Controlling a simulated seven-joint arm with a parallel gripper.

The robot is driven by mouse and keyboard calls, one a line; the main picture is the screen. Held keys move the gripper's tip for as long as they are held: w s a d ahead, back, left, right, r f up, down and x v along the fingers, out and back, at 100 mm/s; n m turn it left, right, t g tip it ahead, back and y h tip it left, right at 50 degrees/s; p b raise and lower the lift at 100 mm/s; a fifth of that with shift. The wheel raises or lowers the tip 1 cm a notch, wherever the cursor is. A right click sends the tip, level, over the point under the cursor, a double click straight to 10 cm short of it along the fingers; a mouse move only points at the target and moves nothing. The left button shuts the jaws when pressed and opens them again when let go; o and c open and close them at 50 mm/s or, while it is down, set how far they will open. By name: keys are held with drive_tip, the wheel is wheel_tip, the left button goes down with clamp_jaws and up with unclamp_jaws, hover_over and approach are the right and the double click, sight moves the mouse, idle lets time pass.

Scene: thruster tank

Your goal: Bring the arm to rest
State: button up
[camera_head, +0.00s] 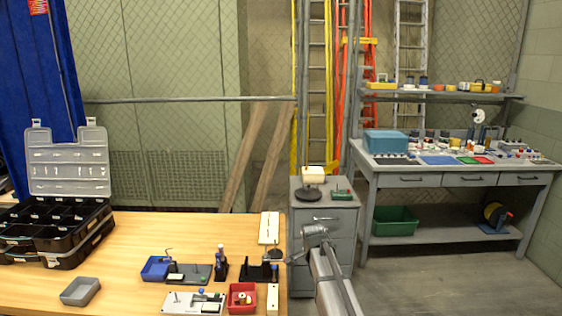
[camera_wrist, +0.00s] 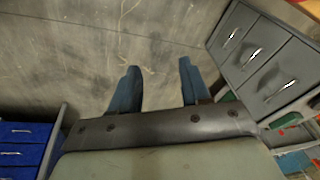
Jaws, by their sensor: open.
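My gripper (camera_wrist: 158,68) shows in the wrist view as two blue fingers standing apart. It is open, with nothing between the fingers. Behind the fingertips is bare grey concrete floor (camera_wrist: 90,45). In the head view my grey arm (camera_head: 328,275) stands at the lower middle, to the right of the wooden table (camera_head: 130,230) and in front of the grey drawer cabinet (camera_head: 325,215). I cannot make out the gripper fingers in the head view.
The table holds a black organizer case (camera_head: 65,235) with its lid up, a grey tray (camera_head: 80,291), a blue bin (camera_head: 156,268), a red bin (camera_head: 242,298) and small fixtures. A workbench (camera_head: 455,178) stands at the right. Floor (camera_head: 460,285) before it is clear.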

drive_tip(key=s+d+f+n+g, duration=0.2)
drive_tip(key=s+f+n, duration=0.1)
drive_tip(key=s+f, duration=0.95)
drive_tip(key=s+d+f+n+g, duration=0.25)
drive_tip(key=s+f, duration=0.75)
drive_tip(key=f, duration=0.5)
drive_tip(key=s+f+n+g, duration=0.2)
drive_tip(key=s+f, duration=0.3)
drive_tip(key=s, duration=1.1)
drive_tip(key=s+f+n+g+y, duration=0.1)
drive_tip(key=s+f+n, duration=0.4)
drive_tip(key=s, duration=1)
drive_tip(key=shift+s+f+g+y, duration=0.35)
drive_tip(key=shift+f+g, duration=0.2)
drive_tip(key=shift+g, duration=0.1)
